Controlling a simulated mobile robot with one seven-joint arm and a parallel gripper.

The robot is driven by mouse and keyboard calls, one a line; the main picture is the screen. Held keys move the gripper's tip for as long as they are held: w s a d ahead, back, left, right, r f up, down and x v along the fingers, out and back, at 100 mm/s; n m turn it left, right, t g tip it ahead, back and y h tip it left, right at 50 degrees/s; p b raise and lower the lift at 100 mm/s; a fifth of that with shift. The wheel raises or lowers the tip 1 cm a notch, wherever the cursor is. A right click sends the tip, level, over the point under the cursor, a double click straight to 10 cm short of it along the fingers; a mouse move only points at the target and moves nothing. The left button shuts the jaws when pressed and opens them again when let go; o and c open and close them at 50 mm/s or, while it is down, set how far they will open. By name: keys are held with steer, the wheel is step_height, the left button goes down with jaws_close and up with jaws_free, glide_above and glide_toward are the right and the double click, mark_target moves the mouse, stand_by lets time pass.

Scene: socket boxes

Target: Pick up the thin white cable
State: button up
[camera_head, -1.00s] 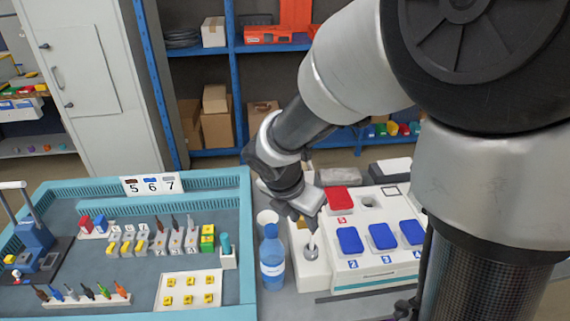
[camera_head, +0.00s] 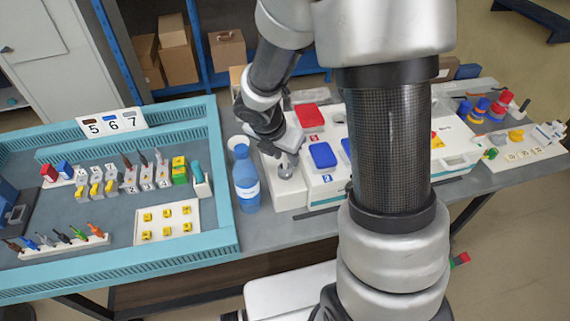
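I cannot make out a thin white cable in the head view. My gripper (camera_head: 286,164) points down over the left end of the white socket box (camera_head: 290,201), just right of the blue bottle (camera_head: 246,183). A small silvery piece shows right at the fingertips; I cannot tell whether it is held or stands on the box. The fingers are too small to tell if they are open or shut. My arm hides part of the socket box's middle.
A teal-rimmed tray (camera_head: 226,200) on the left holds small blocks, several coloured-handled tools and a white plate with yellow pieces (camera_head: 165,222). Red and blue lids (camera_head: 322,154) lie on the socket box. A white board (camera_head: 525,150) with coloured parts is at right.

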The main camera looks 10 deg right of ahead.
jaws_close()
step_height(320, 180, up, 10)
steer(key=p, duration=0.3)
steer(key=shift+p, duration=0.4)
